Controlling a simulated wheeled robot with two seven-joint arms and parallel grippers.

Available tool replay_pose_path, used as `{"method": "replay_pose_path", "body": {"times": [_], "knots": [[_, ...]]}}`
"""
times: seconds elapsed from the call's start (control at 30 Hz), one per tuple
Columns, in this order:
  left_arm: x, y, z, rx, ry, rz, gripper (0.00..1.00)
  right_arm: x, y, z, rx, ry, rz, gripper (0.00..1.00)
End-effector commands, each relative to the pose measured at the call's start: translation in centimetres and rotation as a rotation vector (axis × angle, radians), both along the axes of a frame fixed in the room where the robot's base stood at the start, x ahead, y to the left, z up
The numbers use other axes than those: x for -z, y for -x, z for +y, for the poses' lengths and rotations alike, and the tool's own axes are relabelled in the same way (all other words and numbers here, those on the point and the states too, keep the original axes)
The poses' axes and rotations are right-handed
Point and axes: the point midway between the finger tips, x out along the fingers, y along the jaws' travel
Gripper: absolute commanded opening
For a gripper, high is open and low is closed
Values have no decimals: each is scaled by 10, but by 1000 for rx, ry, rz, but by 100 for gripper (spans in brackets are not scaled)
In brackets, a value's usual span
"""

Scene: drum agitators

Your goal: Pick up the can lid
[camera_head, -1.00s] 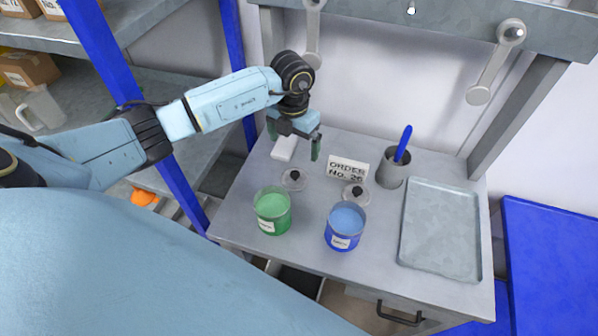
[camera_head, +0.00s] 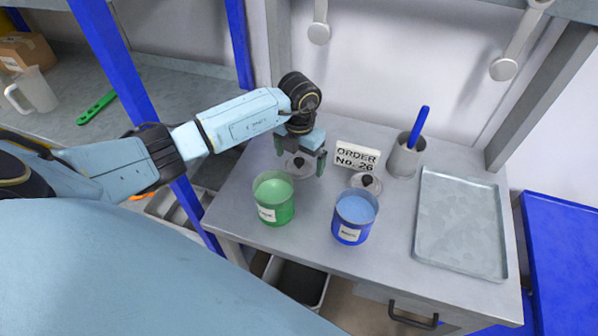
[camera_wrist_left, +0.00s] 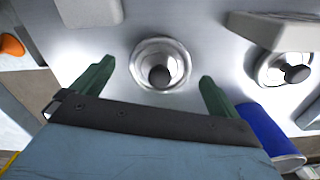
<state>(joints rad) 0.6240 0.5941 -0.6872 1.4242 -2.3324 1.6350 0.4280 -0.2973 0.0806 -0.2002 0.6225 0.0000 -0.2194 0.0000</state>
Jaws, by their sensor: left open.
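My right gripper is not in view.
An order sign (camera_head: 357,157) stands close to the right of the left gripper. A blue shelf post (camera_head: 130,80) rises at the left.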

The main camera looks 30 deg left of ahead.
Motion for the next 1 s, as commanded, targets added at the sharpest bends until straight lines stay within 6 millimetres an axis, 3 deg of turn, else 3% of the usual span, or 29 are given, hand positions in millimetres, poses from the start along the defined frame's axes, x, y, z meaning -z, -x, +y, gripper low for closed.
{"method": "replay_pose_path", "body": {"times": [0.1,0.37,0.73,1.0], "knots": [[15,0,0,0,1,0,100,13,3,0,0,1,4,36],[14,0,0,0,0,-1,100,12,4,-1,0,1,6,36],[14,0,0,0,-1,-1,52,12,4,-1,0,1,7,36],[14,0,0,0,-1,-1,52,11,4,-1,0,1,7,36]]}}
